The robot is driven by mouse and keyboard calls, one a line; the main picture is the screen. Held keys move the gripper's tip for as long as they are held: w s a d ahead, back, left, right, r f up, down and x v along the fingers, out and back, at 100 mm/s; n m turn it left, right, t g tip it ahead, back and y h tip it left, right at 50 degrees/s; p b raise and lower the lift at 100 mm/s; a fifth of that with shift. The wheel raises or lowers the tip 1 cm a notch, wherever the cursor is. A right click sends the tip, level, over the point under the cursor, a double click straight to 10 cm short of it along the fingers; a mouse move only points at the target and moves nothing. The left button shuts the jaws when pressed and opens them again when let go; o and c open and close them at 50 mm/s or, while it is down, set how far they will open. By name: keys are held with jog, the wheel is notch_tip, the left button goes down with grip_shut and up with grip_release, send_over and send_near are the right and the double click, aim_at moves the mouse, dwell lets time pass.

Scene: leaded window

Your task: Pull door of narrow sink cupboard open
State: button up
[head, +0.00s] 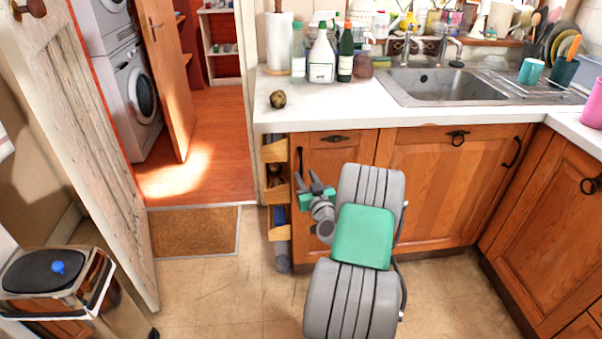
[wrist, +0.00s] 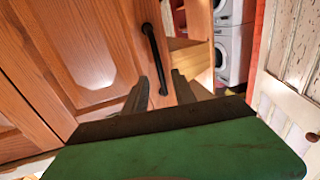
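The narrow sink cupboard door (head: 340,148) is light brown wood and looks shut, at the left end of the counter front. Its dark vertical bar handle (head: 299,158) is near the door's left edge. My gripper (head: 307,175) is at the lower part of this handle, with its fingers apart. In the wrist view the black handle (wrist: 152,45) runs down toward the gap between the open fingertips (wrist: 160,85). Its lower end shows between the fingers; I cannot tell whether either finger touches it. My arm hides the lower right of the door in the head view.
Open wooden shelves (head: 275,190) with items stand just left of the cupboard. A wider cupboard door (head: 440,180) is to the right, under the sink (head: 445,85). A metal bin (head: 65,285) and an open white door (head: 85,120) stand left. The tiled floor (head: 215,290) between is clear.

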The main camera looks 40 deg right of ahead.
aim_at(301, 169)
jog(key=x, duration=0.4)
jog(key=shift+w+d, duration=0.1)
jog(key=shift+w, duration=0.3)
jog(key=shift+c, duration=0.3)
grip_shut()
dwell(0.7)
